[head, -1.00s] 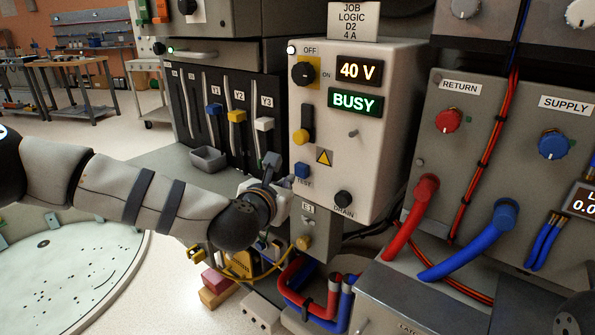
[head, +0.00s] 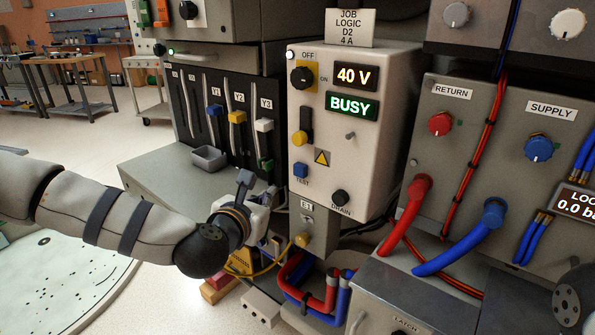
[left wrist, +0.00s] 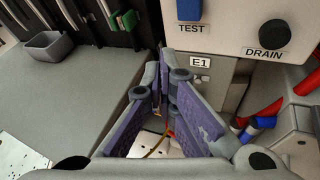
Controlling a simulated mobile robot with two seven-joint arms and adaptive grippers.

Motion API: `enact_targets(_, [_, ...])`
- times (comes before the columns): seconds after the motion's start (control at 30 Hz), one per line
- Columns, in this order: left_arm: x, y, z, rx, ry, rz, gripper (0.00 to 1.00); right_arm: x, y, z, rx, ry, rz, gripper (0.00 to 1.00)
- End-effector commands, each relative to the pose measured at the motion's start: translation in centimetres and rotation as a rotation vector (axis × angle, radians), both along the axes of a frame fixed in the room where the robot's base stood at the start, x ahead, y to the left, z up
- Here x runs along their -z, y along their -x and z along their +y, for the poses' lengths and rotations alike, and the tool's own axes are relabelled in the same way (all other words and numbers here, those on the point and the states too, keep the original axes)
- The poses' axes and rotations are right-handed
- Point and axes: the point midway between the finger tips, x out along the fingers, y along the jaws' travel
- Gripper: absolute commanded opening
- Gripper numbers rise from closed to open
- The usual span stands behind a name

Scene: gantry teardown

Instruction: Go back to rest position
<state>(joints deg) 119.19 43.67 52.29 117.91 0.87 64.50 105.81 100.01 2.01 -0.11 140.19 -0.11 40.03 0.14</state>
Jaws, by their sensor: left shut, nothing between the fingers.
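My left gripper (head: 262,196) is in front of the lower part of the white control box (head: 378,140), left of the E1 plate (head: 307,206). It holds nothing. In the left wrist view the fingers (left wrist: 166,75) come together at their tips, just below the blue TEST button (left wrist: 189,10) and left of the E1 label (left wrist: 200,62). The fingertips look apart from the box. The box shows 40 V and BUSY. My right gripper is not in view.
A slider panel (head: 190,105) and a small grey tray (head: 209,157) on a grey ledge (head: 150,170) are behind my left arm. Red and blue hoses (head: 455,240) hang at the right. A yellow cable (head: 270,268) runs below the gripper. Open floor lies at the left.

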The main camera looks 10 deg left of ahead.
Motion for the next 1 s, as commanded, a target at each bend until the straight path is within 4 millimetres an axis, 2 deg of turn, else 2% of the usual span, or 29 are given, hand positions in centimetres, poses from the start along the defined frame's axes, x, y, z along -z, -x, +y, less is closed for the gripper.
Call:
enact_targets(0.07, [0.8, 0.5, -0.5, 0.025, -0.028, 0.016, 0.0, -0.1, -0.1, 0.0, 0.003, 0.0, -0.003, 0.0])
enact_targets(0.17, [4.9, 3.4, -3.3, 0.178, -0.206, 0.101, 0.0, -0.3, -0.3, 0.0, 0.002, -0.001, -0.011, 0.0])
enact_targets(0.27, [11.6, 9.5, -6.5, 0.468, -0.502, 0.222, 0.0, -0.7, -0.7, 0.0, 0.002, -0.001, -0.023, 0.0])
enact_targets(0.33, [15.9, 14.9, -7.7, 0.704, -0.713, 0.29, 0.0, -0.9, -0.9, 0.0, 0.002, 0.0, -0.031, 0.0])
enact_targets(0.43, [21.1, 23.5, -7.9, 1.085, -0.99, 0.353, 0.0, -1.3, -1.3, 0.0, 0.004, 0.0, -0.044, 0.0])
enact_targets(0.47, [22.3, 26.2, -7.5, 1.21, -1.065, 0.364, 0.0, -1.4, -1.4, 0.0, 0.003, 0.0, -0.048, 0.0])
enact_targets(0.5, [23.7, 29.9, -6.7, 1.381, -1.161, 0.37, 0.0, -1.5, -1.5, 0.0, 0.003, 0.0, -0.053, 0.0])
enact_targets(0.6, [25.6, 38.3, -3.5, 1.815, -1.348, 0.342, 0.0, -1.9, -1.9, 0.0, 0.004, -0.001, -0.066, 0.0])
enact_targets(0.7, [25.8, 44.5, 0.1, 2.187, -1.446, 0.275, 0.0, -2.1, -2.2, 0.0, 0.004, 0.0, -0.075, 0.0])
enact_targets(0.73, [25.6, 45.9, 1.0, 2.276, -1.459, 0.252, 0.0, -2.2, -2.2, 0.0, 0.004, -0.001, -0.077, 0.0])
enact_targets(0.83, [25.1, 48.7, 3.3, 2.479, -1.476, 0.19, 0.0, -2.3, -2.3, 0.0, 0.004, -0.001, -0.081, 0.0])
enact_targets(0.9, [24.9, 49.5, 4.0, 2.541, -1.477, 0.167, 0.0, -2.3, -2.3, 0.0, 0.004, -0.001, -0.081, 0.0])
enact_targets(1.0, [24.9, 49.7, 4.1, 2.557, -1.475, 0.16, 0.0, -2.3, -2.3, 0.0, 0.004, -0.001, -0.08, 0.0])
